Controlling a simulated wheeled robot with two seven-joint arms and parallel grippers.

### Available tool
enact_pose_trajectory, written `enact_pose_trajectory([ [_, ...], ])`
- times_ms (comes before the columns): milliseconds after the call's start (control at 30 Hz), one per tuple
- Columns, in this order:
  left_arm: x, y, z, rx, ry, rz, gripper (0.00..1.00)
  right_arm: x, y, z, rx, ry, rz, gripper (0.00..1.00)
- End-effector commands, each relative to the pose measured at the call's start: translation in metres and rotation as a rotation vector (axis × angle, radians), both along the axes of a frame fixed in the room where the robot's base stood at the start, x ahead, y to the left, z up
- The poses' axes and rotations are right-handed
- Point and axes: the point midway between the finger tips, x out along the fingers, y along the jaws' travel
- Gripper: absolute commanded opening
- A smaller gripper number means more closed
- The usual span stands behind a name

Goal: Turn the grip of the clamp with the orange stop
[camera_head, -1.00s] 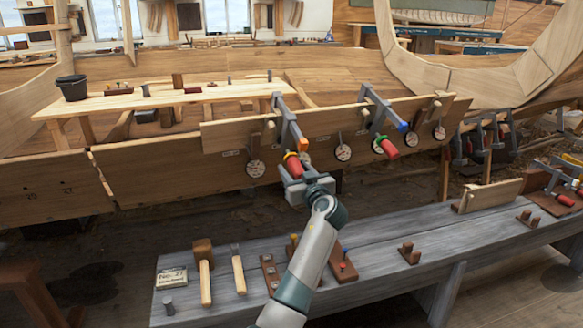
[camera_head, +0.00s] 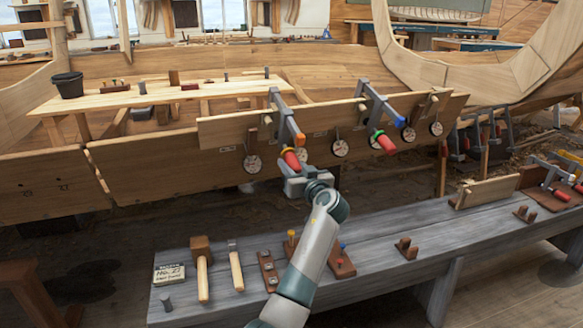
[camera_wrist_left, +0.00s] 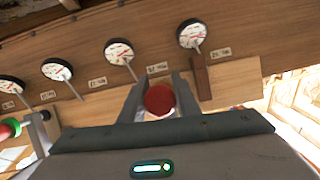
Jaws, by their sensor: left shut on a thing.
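The clamp with the orange stop (camera_head: 300,139) hangs over the top edge of the upper plank, its grey bar (camera_head: 281,112) pointing towards me. Its red grip (camera_head: 291,158) sits below the stop. My left gripper (camera_head: 296,182) is shut on this grip from the near side. In the left wrist view the round red end of the grip (camera_wrist_left: 159,98) shows between the two fingers (camera_wrist_left: 158,103). The fingers hide part of the grip. My right gripper is not in view.
Dials (camera_head: 340,147) hang along the plank. A grey bench (camera_head: 380,235) with mallets and small blocks stands in front.

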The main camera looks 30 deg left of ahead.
Motion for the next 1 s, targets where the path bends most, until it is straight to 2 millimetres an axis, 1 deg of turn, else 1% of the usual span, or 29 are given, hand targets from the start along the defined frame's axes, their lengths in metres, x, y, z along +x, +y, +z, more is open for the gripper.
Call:
enact_pose_trajectory([
  [167, -0.001, 0.001, -0.002, 0.064, 0.091, 0.043, 0.07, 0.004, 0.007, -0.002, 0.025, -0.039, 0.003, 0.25],
  [333, -0.002, 0.002, 0.000, 0.127, 0.180, 0.085, 0.07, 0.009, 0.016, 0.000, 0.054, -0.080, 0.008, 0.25],
  [500, -0.003, 0.002, 0.000, 0.175, 0.248, 0.115, 0.07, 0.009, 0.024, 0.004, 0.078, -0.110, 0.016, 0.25],
  [700, -0.004, 0.003, 0.002, 0.201, 0.287, 0.133, 0.07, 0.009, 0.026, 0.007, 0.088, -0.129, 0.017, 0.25],
  [1000, -0.004, 0.003, 0.003, 0.205, 0.291, 0.136, 0.07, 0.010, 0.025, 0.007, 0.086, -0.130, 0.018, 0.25],
])
